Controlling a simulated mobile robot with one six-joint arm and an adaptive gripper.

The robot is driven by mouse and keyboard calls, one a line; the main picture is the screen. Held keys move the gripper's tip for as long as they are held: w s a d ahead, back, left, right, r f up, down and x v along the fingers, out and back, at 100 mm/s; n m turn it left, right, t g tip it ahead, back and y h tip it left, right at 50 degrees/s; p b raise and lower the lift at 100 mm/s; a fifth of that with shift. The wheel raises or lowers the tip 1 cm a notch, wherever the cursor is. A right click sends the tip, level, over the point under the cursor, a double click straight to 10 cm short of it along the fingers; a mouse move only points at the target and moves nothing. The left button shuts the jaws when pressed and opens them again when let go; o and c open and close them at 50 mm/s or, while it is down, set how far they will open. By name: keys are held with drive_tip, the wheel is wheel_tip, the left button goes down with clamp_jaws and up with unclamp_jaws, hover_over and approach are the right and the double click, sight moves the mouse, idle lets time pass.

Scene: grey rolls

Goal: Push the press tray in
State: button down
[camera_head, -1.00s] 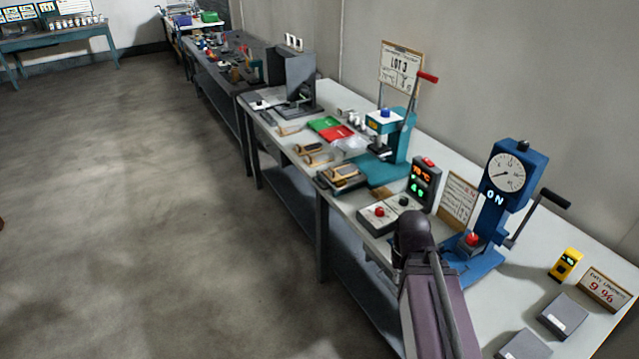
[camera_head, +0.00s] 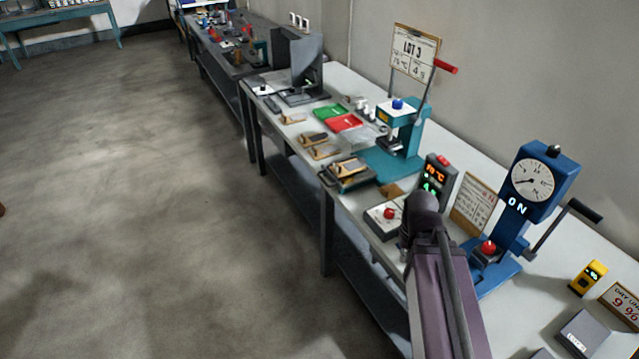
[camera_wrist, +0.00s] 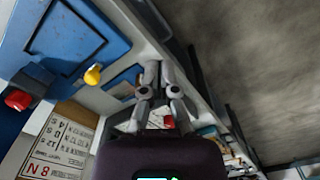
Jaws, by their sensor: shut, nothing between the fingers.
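The teal press (camera_head: 405,135) stands on the light bench in the head view, with a blue knob on top and a lever with a red grip. Its dark tray (camera_head: 338,184) sticks out at the front of the teal base, toward the bench's front edge. A wooden-toned piece (camera_head: 349,165) lies on the tray. My gripper (camera_wrist: 157,68) shows in the wrist view, shut and empty. In the head view my arm hides it. I cannot clearly make out the tray in the wrist view.
A control box with a red button (camera_head: 388,213) and a lit display (camera_head: 434,175) stand between the tray and my arm. The blue gauge press (camera_head: 527,185) with its side handle stands at right. Wooden pieces (camera_head: 313,139) lie beyond the tray. The floor at left is clear.

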drive_tip(key=shift+w+d+f, duration=0.1)
drive_tip(key=w+a+f+n+t+h+b, duration=0.1)
drive_tip(key=w+a+f+t+h+b, duration=0.1)
drive_tip(key=w+b, duration=0.2)
drive_tip(key=w+a+f+n+t+h+b, duration=0.1)
drive_tip(key=w+a+f+n+t+b, duration=0.1)
drive_tip(key=w, duration=0.5)
drive_tip(key=w+a+f+n+t+h+b, duration=0.1)
drive_tip(key=w+a+f+t+h+b, duration=0.1)
drive_tip(key=w+b, duration=0.3)
drive_tip(key=shift+w+a+f+n+t+h+b, duration=0.15)
drive_tip(key=shift+w+a+f+b, duration=0.1)
drive_tip(key=shift+f+b, duration=0.25)
drive_tip(key=shift+w+a+f+n+t+h+b, duration=0.15)
drive_tip(key=shift+a+f+b, duration=0.1)
drive_tip(key=shift+f+b, duration=0.2)
drive_tip(key=w+a+n+t+y+b, duration=0.1)
drive_tip(key=w+a+n+t+b, duration=0.2)
drive_tip(key=a, duration=0.5)
drive_tip(key=w+a+n+t+y+b, duration=0.1)
drive_tip(key=w+a+n+t+b, duration=0.2)
drive_tip(key=a, duration=0.5)
drive_tip(key=w+a+n+t+b, duration=0.3)
drive_tip(key=a+b, duration=0.2)
drive_tip(key=a, duration=0.3)
drive_tip(key=shift+w+a+f+n+t+y, duration=0.2)
drive_tip(key=shift+w+n+t+y, duration=0.1)
drive_tip(key=shift+n+y, duration=0.1)
drive_tip(key=shift+w, duration=0.1)
